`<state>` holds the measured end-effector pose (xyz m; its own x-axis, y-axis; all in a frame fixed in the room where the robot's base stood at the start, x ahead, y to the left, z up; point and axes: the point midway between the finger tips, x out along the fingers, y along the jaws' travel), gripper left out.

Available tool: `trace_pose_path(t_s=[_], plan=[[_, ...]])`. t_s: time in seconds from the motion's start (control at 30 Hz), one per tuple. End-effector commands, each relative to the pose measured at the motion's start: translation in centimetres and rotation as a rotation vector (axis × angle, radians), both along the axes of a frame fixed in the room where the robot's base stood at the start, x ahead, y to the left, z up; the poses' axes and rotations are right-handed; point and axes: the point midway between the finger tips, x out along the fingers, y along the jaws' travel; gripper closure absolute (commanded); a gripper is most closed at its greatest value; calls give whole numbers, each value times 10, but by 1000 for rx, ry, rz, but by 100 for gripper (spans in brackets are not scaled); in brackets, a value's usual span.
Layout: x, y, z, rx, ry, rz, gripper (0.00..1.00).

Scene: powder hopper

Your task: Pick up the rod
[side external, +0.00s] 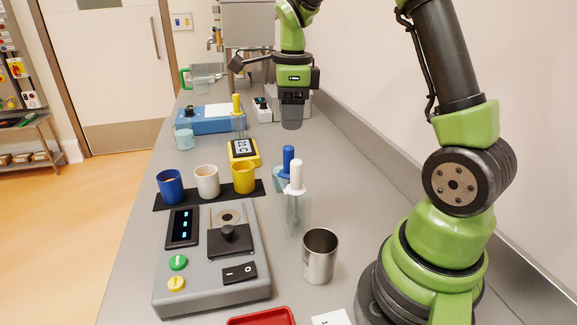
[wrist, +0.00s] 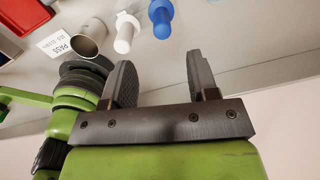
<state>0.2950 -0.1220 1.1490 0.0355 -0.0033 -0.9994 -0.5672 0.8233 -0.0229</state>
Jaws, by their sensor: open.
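Several upright handled pieces could be the rod; I cannot tell which one is meant. A white-handled one (side external: 297,178) and a blue-handled one (side external: 288,160) stand side by side in clear holders at mid-bench. Both show at the top of the wrist view, white (wrist: 126,32) and blue (wrist: 161,18). A yellow-handled one (side external: 236,105) stands farther back by the blue device. My gripper (side external: 291,122) hangs pointing down over the back of the bench, apart from all of them. In the wrist view its two fingers (wrist: 162,78) are spread with nothing between them.
A grey control box (side external: 258,270) and a black strip with blue (side external: 170,187), white (side external: 206,182) and yellow cups (side external: 243,178) fill the left front. A metal cup (side external: 320,256) stands near my base. A blue device (side external: 208,122) sits behind. The wall runs along the right.

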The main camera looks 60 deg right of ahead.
Motion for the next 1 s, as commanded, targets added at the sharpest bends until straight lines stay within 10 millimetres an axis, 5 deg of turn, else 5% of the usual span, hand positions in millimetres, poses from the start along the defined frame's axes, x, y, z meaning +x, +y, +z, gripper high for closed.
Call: trace_pose_path(t_s=[0.2, 1.0], plan=[[3, -11, -25, 7, 41, -136, 46], [6, -1, -113, 6, 36, -132, 46]])
